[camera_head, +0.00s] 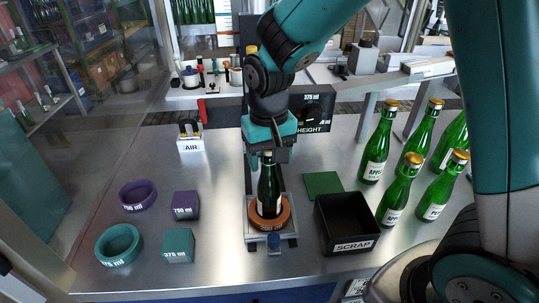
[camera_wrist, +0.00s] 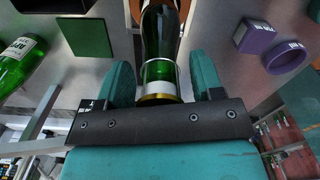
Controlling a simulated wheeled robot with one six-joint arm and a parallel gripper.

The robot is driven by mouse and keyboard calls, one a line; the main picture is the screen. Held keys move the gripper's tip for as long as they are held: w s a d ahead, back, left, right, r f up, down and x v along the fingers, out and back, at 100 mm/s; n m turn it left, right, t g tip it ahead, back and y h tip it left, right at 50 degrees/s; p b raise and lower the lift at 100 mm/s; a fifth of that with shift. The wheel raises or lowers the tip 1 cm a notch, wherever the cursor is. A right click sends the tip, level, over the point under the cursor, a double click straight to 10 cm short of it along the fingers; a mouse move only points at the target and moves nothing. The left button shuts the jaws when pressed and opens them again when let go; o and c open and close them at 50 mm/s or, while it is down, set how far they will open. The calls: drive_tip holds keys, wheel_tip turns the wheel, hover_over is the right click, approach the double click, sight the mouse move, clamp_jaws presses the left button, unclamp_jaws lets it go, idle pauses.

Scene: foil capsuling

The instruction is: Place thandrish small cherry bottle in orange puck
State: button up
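A dark green bottle (camera_head: 266,188) with a pale label stands upright in the orange puck (camera_head: 256,222), which sits in a metal fixture. I cannot read the bottle's label. My gripper (camera_head: 267,152) is above and around the bottle's top. In the wrist view, the bottle's neck (camera_wrist: 159,50) and gold-rimmed top lie between the two teal fingers of my gripper (camera_wrist: 160,82). A gap shows on each side, so the fingers are open and apart from the neck. A bit of the orange puck (camera_wrist: 184,12) shows behind the bottle.
A black SCRAP bin (camera_head: 341,246) and green mat (camera_head: 323,184) lie right of the fixture. Several green bottles (camera_head: 396,195) stand farther right. Purple ring (camera_head: 138,195) and block (camera_head: 185,205), teal ring (camera_head: 118,245) and block (camera_head: 178,246) are left. An AIR holder (camera_head: 190,143) stands behind.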

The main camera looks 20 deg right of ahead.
wheel_tip(320, 180, up, 12)
drive_tip(key=shift+f+b, duration=0.1)
drive_tip(key=shift+b, duration=0.75)
drive_tip(key=s+a+f+n+y, duration=0.1)
drive_tip(key=s+n, duration=0.3)
drive_tip(key=s, duration=0.5)
drive_tip(key=s+a+f+n+y, duration=0.2)
drive_tip(key=s+a+n+y, duration=0.1)
drive_tip(key=s, duration=0.6)
drive_tip(key=shift+s+a+n, duration=0.25)
drive_tip(key=shift+s+n, duration=0.15)
